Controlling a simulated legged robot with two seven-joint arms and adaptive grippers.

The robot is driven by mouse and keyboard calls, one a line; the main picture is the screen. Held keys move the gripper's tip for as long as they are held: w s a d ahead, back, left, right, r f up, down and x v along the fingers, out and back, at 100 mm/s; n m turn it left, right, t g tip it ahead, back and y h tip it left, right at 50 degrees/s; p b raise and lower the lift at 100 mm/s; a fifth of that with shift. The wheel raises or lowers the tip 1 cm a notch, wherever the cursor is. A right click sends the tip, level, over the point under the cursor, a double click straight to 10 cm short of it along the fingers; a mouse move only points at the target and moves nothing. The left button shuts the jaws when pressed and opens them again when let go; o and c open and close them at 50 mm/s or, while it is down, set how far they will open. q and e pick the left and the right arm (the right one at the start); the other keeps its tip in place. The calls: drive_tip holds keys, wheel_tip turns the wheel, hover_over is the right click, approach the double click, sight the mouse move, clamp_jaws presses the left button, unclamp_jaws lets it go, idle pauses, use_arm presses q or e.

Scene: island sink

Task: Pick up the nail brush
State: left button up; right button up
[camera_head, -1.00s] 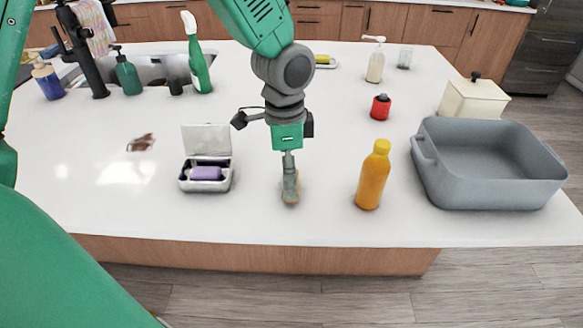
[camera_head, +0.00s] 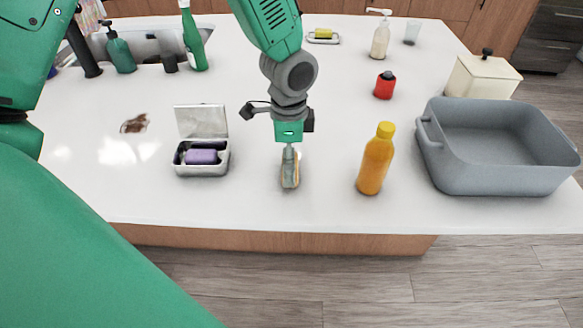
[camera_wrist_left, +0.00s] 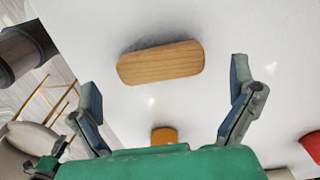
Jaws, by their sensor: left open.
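The nail brush (camera_wrist_left: 160,62) shows in the left wrist view as a pale wooden block with rounded ends, lying on the white counter. My left gripper (camera_wrist_left: 165,84) is open, its two fingers apart on either side below the brush in that picture. The brush lies beyond the fingertips, and nothing is between the fingers. In the head view my left gripper (camera_head: 290,170) points down over the front of the counter and largely hides the brush. My right gripper is not in view.
An open metal tin (camera_head: 203,168) with a purple item stands left of the gripper. An orange bottle (camera_head: 375,160) stands to the right, then a grey tub (camera_head: 490,175). A red jar (camera_head: 385,86) is farther back. The counter's front edge (camera_head: 290,229) is close.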

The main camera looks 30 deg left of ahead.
use_arm(q)
drive_tip(key=f, duration=0.2)
drive_tip(key=shift+a+f, duration=0.25)
drive_tip(key=shift+f, duration=0.15)
drive_tip(key=shift+w+f, duration=0.15)
drive_tip(key=shift+f, duration=0.3)
drive_tip(key=shift+d+r, duration=0.1)
drive_tip(key=shift+d, duration=0.2)
drive_tip(key=shift+c, duration=0.5)
drive_tip(key=shift+d, duration=0.1)
drive_tip(key=c, duration=1)
drive_tip(key=shift+r, duration=0.25)
wheel_tip(320, 180, up, 10)
drive_tip(key=shift+f, duration=0.25)
